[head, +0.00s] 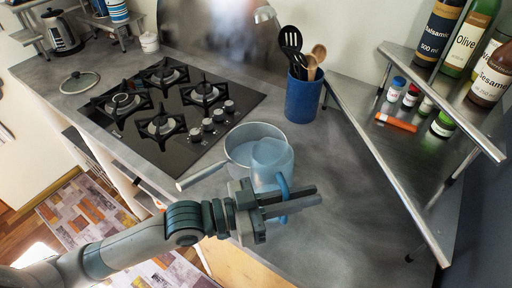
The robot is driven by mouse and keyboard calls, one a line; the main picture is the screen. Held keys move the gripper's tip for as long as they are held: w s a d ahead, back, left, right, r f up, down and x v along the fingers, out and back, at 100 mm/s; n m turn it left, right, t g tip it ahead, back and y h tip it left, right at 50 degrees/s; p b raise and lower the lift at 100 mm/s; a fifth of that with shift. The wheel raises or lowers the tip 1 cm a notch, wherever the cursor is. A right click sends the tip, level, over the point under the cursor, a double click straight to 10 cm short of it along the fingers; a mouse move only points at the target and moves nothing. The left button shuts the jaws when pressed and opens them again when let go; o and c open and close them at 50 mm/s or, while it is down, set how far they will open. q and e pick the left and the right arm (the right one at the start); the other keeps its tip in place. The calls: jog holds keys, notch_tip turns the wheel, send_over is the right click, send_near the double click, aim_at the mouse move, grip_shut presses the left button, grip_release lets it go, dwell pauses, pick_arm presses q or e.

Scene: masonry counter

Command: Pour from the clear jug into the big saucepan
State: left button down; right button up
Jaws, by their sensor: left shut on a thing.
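The big saucepan (238,136) stands on the counter in front of the gas hob, its handle (201,176) pointing to the lower left. The clear jug (270,155) is bluish and see-through, and overlaps the pan's right front side in the picture. My left gripper (287,200) is shut on the jug's blue handle at the counter's front. I cannot tell whether the jug touches the pan or how much liquid it holds. My right gripper is not in view.
The gas hob (180,105) lies behind the pan. A blue utensil pot (302,98) stands behind to the right. A metal shelf (440,75) with bottles and small jars fills the right side. Counter between jug and shelf (350,170) is clear.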

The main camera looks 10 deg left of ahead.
pick_arm(q)
jog(key=shift+s+d+f+m+b, duration=0.1)
jog(key=shift+s+f+m+b, duration=0.15)
jog(key=shift+f+m, duration=0.15)
jog(key=shift+s+d+f+m+b, duration=0.15)
jog(key=shift+f+m+b, duration=0.15)
jog(key=shift+f, duration=0.2)
jog(key=shift+r, duration=0.1)
